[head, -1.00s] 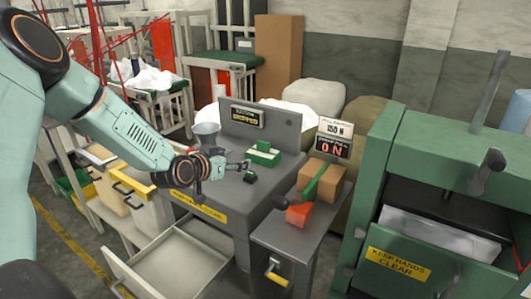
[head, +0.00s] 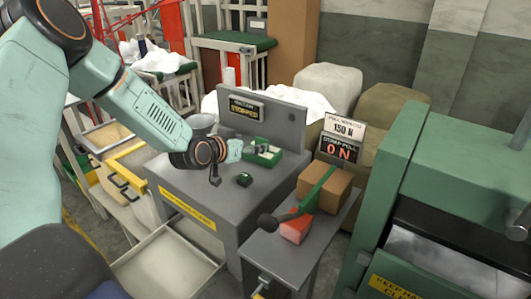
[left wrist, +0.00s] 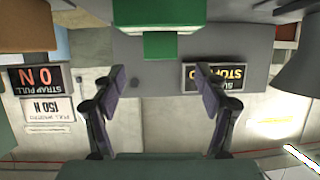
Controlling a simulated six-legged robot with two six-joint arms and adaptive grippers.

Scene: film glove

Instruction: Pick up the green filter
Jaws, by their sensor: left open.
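The green filter (head: 262,158) sits on the grey bench top, in front of the upright grey panel. It is a green block with a raised part on top, partly hidden by my gripper in the head view. My left gripper (head: 250,147) reaches in from the left, close to it. In the left wrist view the filter (left wrist: 158,15) is at the top centre, with a brighter green part below it. The open fingers of my left gripper (left wrist: 160,85) are spread apart with nothing between them. My right gripper is not in view.
A small dark green item (head: 244,180) lies on the grey bench (head: 190,180). A sign reading STOPPED (head: 245,108) is on the panel. To the right stand a cardboard box (head: 325,187), a green lever and a large green machine (head: 420,190). An open drawer (head: 165,265) is below.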

